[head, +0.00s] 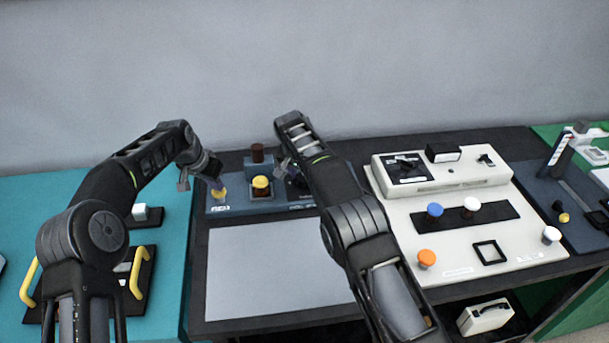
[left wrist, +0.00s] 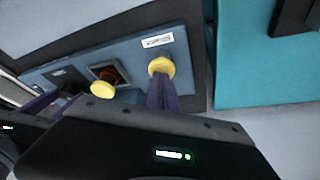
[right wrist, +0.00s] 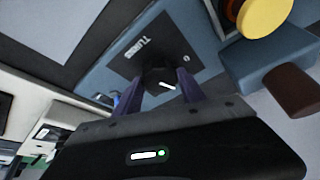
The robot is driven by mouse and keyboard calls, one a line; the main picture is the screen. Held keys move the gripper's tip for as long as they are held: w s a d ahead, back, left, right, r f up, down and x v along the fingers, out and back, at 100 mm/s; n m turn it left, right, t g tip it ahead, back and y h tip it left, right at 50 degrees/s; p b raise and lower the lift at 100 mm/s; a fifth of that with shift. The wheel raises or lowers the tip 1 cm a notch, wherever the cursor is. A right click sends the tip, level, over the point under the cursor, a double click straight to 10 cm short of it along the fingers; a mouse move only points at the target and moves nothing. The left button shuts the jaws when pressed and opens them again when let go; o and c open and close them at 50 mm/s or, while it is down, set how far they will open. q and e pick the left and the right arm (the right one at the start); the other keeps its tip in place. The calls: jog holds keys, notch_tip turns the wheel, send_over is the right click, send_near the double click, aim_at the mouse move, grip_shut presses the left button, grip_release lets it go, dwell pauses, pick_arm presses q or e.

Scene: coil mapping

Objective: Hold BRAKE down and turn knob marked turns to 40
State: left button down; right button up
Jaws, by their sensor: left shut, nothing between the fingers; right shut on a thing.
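The blue panel (head: 237,206) stands at the back left of the dark table. A yellow round button (head: 219,193) is at its left end beside a white label too small to read. My left gripper (head: 215,182) is shut with its purple fingertips at that button, seemingly touching its top; it also shows in the left wrist view (left wrist: 163,92). The black knob (right wrist: 160,79) marked TURNS has a white pointer line. My right gripper (right wrist: 178,90) is shut on this knob, one finger on each side. The knob's scale is not readable. In the head view my right arm partly hides it.
A second yellow button (head: 261,184) and a brown cylinder (head: 257,153) stand between my grippers. A pale blank sheet (head: 270,268) lies in front. A cream console (head: 470,225) with coloured knobs is to the right. A teal mat (head: 165,270) with yellow handles is left.

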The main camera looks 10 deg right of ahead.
jog(key=shift+m, duration=0.3)
jog(key=o, duration=1.4)
jog(key=shift+c, duration=0.2)
jog(key=shift+r, duration=0.1)
